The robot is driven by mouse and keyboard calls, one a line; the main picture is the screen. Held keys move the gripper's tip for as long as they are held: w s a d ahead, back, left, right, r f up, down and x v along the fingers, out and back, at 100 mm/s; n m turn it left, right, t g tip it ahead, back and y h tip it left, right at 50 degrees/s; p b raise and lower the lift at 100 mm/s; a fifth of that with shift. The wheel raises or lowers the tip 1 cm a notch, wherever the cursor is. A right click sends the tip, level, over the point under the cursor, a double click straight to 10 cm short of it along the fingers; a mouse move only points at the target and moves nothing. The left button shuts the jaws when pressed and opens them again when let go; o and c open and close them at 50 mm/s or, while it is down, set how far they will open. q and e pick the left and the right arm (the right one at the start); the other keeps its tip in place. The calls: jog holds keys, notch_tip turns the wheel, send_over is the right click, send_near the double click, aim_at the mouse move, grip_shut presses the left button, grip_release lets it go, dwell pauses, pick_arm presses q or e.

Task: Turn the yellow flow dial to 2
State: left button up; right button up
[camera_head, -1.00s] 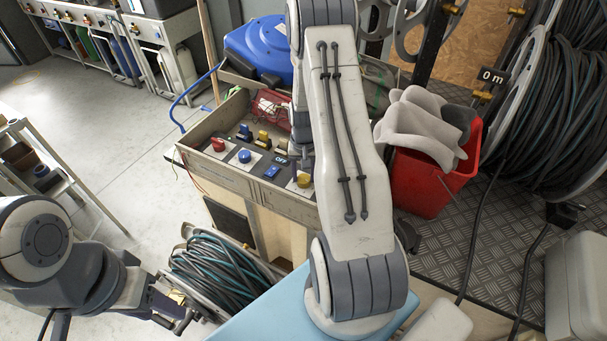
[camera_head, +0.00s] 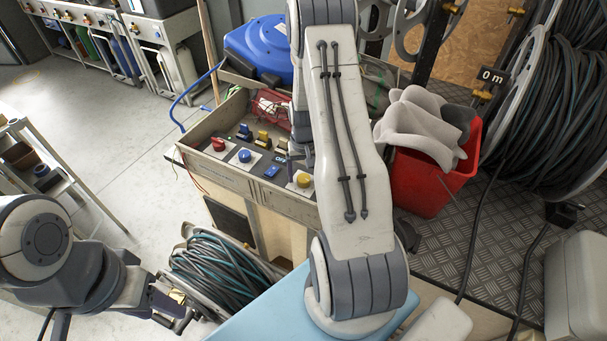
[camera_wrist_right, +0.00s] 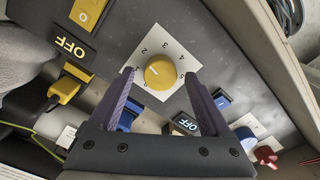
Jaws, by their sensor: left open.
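The yellow flow dial (camera_head: 303,180) sits at the right end of the control box's front row. In the right wrist view the dial (camera_wrist_right: 160,73) is a round knob on a white numbered plate (camera_wrist_right: 168,50), where 2, 3, 4 and 5 show. I cannot tell clearly which number it points to. My right gripper (camera_wrist_right: 160,78) is open, with one finger on each side of the dial in that view, apparently clear of it. In the head view it is mostly hidden behind my right arm. My left gripper (camera_head: 176,311) is open and empty at lower left, away from the box.
The box also holds a red knob (camera_head: 218,144), a blue knob (camera_head: 244,155), a blue switch (camera_head: 271,171) and yellow switches. A blue reel (camera_head: 258,48) stands behind it, a red bucket (camera_head: 430,180) to its right. A coiled hose (camera_head: 215,272) lies in front.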

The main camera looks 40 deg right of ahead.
aim_at(304, 178)
notch_tip(304, 178, up, 10)
jog(key=shift+r+b, duration=0.25)
jog(key=shift+b, duration=0.05)
dwell(0.4)
jog(key=shift+a, duration=0.15)
